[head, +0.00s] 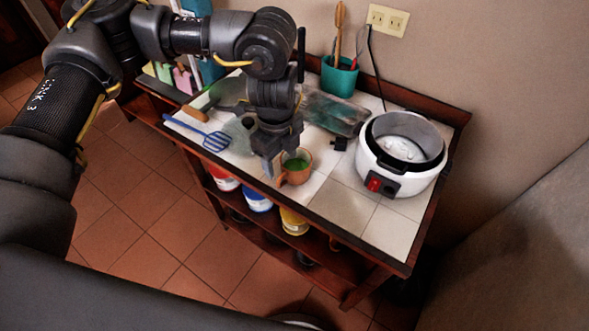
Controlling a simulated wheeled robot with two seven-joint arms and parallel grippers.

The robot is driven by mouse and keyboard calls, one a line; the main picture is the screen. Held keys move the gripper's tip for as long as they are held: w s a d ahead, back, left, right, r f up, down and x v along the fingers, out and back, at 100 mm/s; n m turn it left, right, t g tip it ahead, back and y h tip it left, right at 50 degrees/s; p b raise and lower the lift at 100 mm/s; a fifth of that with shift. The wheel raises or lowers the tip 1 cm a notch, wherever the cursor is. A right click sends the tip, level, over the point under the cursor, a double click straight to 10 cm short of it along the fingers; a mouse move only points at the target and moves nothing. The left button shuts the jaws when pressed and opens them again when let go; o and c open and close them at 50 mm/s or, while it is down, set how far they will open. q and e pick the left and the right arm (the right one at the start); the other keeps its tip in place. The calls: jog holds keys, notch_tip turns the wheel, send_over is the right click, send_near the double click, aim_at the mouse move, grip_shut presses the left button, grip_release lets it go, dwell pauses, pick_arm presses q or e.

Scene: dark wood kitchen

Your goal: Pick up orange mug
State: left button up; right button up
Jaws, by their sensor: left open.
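The orange mug (297,173) stands upright on the white tiled counter near its front edge, with green showing inside it. My left gripper (275,164) points down right beside the mug, at its left side. Its jaws are open. One finger overlaps the mug's left edge in the picture, and I cannot tell whether it touches. The mug's left side and any handle there are partly hidden by the gripper. My right gripper does not show.
A white rice cooker (401,156) stands to the right. A teal utensil pot (339,79) is at the back wall. A blue slotted spatula (214,140) lies at left. A dark, worn board (335,112) lies behind the mug. Cans stand on the shelf below. The front right counter is clear.

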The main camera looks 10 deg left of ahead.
aim_at(280, 178)
pick_arm(q)
jog(key=shift+w+a+r, duration=0.2)
jog(key=shift+a+r, duration=0.05)
jog(key=shift+a, duration=0.25)
notch_tip(280, 178, down, 6)
jog(key=shift+r+p, duration=0.15)
jog(key=shift+p, duration=0.3)
jog(key=shift+d+f+p, duration=0.1)
jog(key=shift+f+p, duration=0.25)
jog(key=shift+f, duration=0.15)
jog(key=f, duration=0.2)
jog(key=f+p, duration=0.1)
jog(key=shift+w+f, duration=0.25)
jog(key=shift+w, duration=0.05)
jog(key=shift+f, duration=0.35)
jog(key=shift+c, duration=0.2)
jog(key=c, duration=1.2)
